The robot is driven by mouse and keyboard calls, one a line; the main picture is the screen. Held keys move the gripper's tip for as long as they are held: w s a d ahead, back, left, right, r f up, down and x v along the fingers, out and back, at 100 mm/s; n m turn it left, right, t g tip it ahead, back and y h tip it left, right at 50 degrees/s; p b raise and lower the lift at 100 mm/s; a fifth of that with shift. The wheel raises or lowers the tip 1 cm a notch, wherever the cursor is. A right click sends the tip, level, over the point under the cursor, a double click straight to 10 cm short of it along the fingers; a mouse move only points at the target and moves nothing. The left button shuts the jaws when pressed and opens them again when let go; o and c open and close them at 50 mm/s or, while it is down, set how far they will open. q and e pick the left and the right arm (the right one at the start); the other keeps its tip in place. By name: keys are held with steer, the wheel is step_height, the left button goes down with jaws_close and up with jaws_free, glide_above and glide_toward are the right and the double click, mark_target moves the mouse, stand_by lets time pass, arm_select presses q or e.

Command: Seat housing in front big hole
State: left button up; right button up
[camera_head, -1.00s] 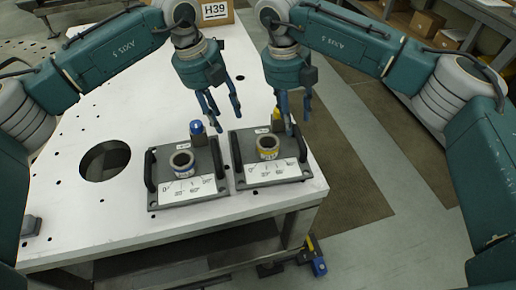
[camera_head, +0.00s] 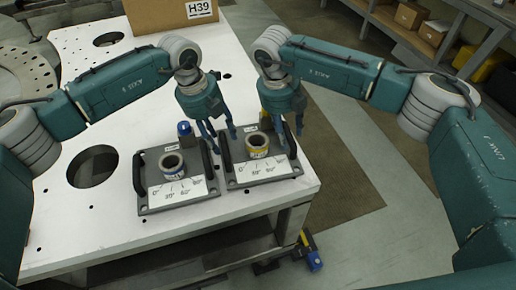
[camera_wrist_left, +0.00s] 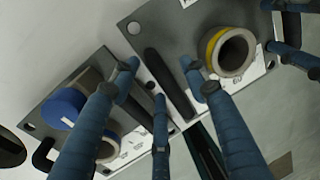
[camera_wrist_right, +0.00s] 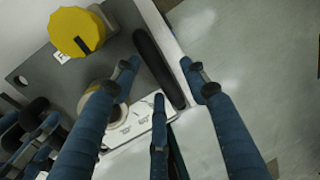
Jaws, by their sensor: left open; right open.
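Two grey square plates with side handles lie side by side on the white table. The left plate (camera_head: 150,208) has a blue knob (camera_head: 184,129) and an upright ring with a blue band (camera_head: 173,166). The right plate (camera_head: 235,183) has a ring with a yellow band (camera_head: 257,146) and a yellow knob (camera_wrist_right: 77,31). My left gripper (camera_wrist_left: 160,75) is open above the yellow plate's left handle (camera_wrist_left: 168,82). My right gripper (camera_wrist_right: 160,75) is open above its right handle (camera_wrist_right: 157,66). Fingers partly hide both handles in the head view. I cannot tell which plate assembly is the housing.
A big round hole (camera_head: 92,166) opens in the table left of the plates, with another (camera_head: 108,39) farther back. A cardboard box marked H39 (camera_head: 170,13) stands at the back. The table top (camera_head: 100,219) around the near hole is mostly clear. Shelves with boxes stand at right.

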arm_select(q)
steer(key=shift+d+f, duration=0.15)
steer(key=shift+f, duration=0.7)
arm_select(e)
steer(key=shift+d+f, duration=0.15)
steer(key=shift+f, duration=0.7)
arm_select(q)
jaws_close()
arm_select(e)
jaws_close()
arm_select(q)
steer(key=shift+d, duration=0.1)
